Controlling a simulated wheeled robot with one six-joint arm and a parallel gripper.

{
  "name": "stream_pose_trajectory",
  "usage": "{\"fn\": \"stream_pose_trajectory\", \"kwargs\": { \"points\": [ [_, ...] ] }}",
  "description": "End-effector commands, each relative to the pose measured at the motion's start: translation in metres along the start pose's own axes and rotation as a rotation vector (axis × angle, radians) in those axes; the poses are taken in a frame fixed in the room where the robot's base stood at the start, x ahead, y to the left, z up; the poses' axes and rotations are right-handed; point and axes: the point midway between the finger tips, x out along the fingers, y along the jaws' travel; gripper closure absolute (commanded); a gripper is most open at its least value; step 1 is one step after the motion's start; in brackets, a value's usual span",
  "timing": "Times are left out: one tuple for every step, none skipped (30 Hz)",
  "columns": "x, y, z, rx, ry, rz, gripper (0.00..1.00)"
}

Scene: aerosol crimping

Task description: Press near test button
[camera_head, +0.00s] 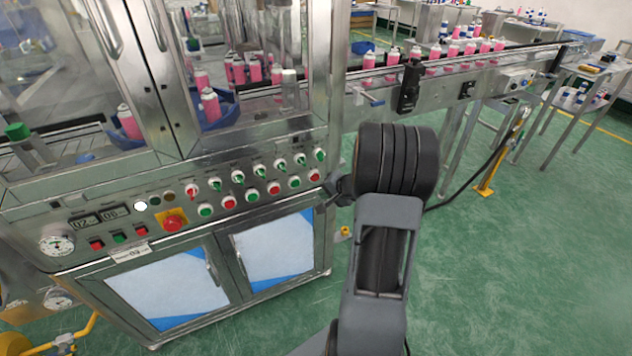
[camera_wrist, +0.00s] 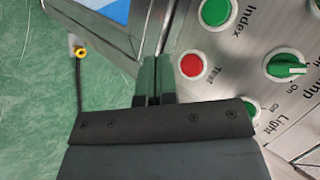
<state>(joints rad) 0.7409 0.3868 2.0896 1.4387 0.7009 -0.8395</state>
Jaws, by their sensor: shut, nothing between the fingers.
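The red button labelled Test (camera_wrist: 193,66) sits on the steel control panel, just right of my fingertips in the wrist view. In the head view it appears to be the red button at the right end of the lower row (camera_head: 314,176). My gripper (camera_wrist: 158,72) is shut and empty, with its fingers together beside the panel's edge. A visible gap separates the fingertips from the button in the picture; depth between them is hard to tell. In the head view my gripper (camera_head: 334,190) is small and partly hidden by my wrist, right of the panel.
A green Index button (camera_wrist: 215,12) and a green rotary switch (camera_wrist: 287,67) are near the Test button. A red emergency stop (camera_head: 173,222) is farther left on the panel. A conveyor (camera_head: 450,80) with pink cans runs behind my arm. Green floor lies open at right.

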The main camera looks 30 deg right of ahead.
Motion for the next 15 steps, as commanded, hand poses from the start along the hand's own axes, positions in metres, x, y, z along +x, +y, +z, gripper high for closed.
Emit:
{"fn": "stream_pose_trajectory", "kwargs": {
  "points": [
    [-0.002, 0.0037, 0.0024, 0.001, 0.001, 0.0, 1.0],
    [-0.0036, 0.0046, 0.0032, 0.001, 0.002, 0.0, 1.0],
    [-0.0057, 0.0056, 0.0043, 0.001, 0.002, 0.0, 1.0],
    [-0.007, 0.0065, 0.0052, 0.001, 0.002, 0.0, 1.0],
    [-0.008, 0.0072, 0.0061, 0.001, 0.002, 0.0, 1.0],
    [-0.009, 0.0079, 0.007, 0.001, 0.001, 0.001, 1.0],
    [-0.0096, 0.0082, 0.0074, 0.001, 0.001, 0.001, 1.0],
    [-0.0102, 0.0083, 0.0077, 0.001, 0.001, 0.001, 1.0],
    [-0.0107, 0.0083, 0.008, 0.0, 0.001, 0.001, 1.0],
    [-0.0109, 0.0083, 0.0081, 0.0, 0.0, 0.001, 1.0],
    [-0.0111, 0.0083, 0.0082, 0.0, 0.0, 0.001, 1.0],
    [-0.0112, 0.0082, 0.0081, 0.0, 0.0, 0.001, 1.0],
    [-0.0111, 0.0081, 0.0081, 0.0, 0.0, 0.001, 1.0],
    [-0.0111, 0.0081, 0.0081, 0.0, 0.0, 0.001, 1.0],
    [-0.0111, 0.0081, 0.0081, 0.0, 0.0, 0.001, 1.0]
  ]
}}
